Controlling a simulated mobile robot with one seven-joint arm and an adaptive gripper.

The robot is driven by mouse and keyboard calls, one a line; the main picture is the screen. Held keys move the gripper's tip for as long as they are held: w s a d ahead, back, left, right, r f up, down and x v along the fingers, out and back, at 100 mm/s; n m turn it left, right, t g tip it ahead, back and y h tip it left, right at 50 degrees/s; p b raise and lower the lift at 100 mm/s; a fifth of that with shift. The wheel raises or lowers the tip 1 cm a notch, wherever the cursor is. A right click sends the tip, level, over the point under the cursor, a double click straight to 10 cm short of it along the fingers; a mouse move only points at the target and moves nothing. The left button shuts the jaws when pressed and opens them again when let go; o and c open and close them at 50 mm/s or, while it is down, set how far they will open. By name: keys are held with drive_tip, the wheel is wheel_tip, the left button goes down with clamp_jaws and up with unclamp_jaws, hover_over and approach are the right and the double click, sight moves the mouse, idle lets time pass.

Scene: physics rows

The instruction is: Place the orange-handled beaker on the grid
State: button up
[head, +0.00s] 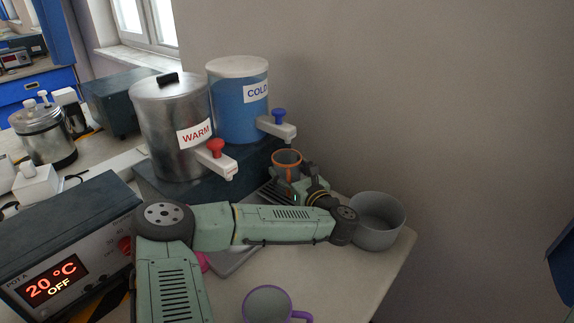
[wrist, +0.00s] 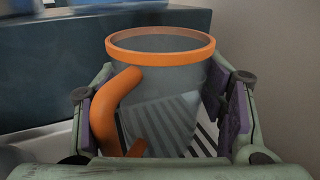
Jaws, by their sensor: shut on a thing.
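The orange-handled beaker (wrist: 165,90) is clear with an orange rim and an orange handle on its left side in the wrist view. In the head view its orange rim (head: 287,157) shows just past my gripper, below the cold tank's tap. My gripper (wrist: 158,112) is shut on the beaker, with a purple-padded finger on each side. The beaker is upright. The slotted grid (wrist: 205,138) shows through and beside the beaker; its slats also show in the head view (head: 268,197). I cannot tell whether the beaker's base touches the grid.
A steel WARM tank (head: 165,130) and a blue COLD tank (head: 235,105) stand on a dark block behind. A grey pot (head: 378,222) is at the right, near the table edge. A purple-handled cup (head: 268,305) is in front. A heater box (head: 65,250) stands left.

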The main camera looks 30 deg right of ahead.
sight(294, 173)
drive_tip(key=shift+s+r, duration=0.25)
drive_tip(key=shift+r, duration=0.05)
drive_tip(key=shift+f, duration=0.4)
drive_tip(key=o, duration=1.2)
drive_tip(key=shift+r, duration=0.1)
drive_tip(key=shift+c, duration=0.2)
drive_tip(key=shift+r, duration=0.35)
drive_tip(key=s+b, duration=0.1)
drive_tip(key=s, duration=0.2)
drive_tip(key=s+b, duration=0.1)
drive_tip(key=s, duration=0.3)
drive_tip(key=shift+s+a+f+b, duration=0.1)
drive_tip(key=shift+s+a+b, duration=0.15)
drive_tip(key=shift+b, duration=0.15)
